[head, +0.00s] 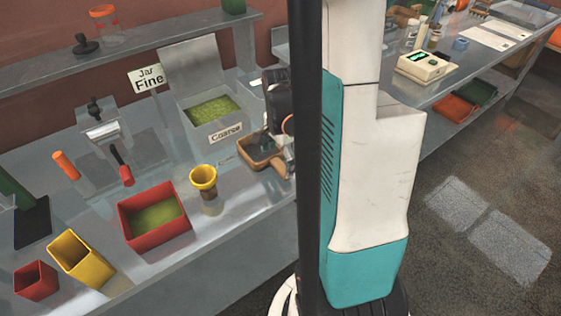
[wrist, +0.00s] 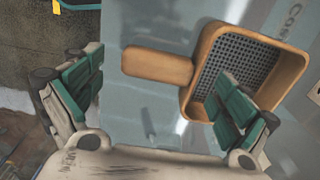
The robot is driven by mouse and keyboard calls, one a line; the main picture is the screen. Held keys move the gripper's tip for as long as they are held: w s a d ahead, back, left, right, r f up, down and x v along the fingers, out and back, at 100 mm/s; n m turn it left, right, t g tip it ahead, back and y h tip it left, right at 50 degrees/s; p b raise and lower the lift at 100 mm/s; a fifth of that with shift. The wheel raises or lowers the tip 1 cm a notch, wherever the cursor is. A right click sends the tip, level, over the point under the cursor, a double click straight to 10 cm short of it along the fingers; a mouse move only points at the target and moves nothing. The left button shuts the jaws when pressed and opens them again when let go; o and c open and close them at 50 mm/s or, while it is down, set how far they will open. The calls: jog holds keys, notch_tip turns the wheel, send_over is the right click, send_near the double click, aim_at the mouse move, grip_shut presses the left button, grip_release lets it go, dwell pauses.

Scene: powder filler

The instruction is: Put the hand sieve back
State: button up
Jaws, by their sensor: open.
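The hand sieve (wrist: 205,65) has a square wooden frame, a dark mesh and a short wooden handle. In the wrist view its handle points left, between and beyond my fingers, and my right finger overlaps the frame's lower edge. In the head view the sieve (head: 258,153) is on the metal bench in front of the bin labelled Coarse. My gripper (wrist: 160,95) is open, with its teal fingers wide apart and nothing held between them. In the head view my own column and arm hide most of the gripper. I cannot tell whether a finger touches the sieve.
The Coarse bin (head: 212,118) holds green powder behind the sieve. A yellow funnel cup (head: 203,181) and a red bin of green powder (head: 156,216) stand to its left. A yellow bin (head: 81,258) and small red bin (head: 35,280) are at the front left.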

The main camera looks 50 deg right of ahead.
notch_tip(320, 180, up, 10)
jog(key=p, duration=0.2)
jog(key=shift+p, duration=0.35)
jog(key=shift+f, duration=0.15)
dwell(0.8)
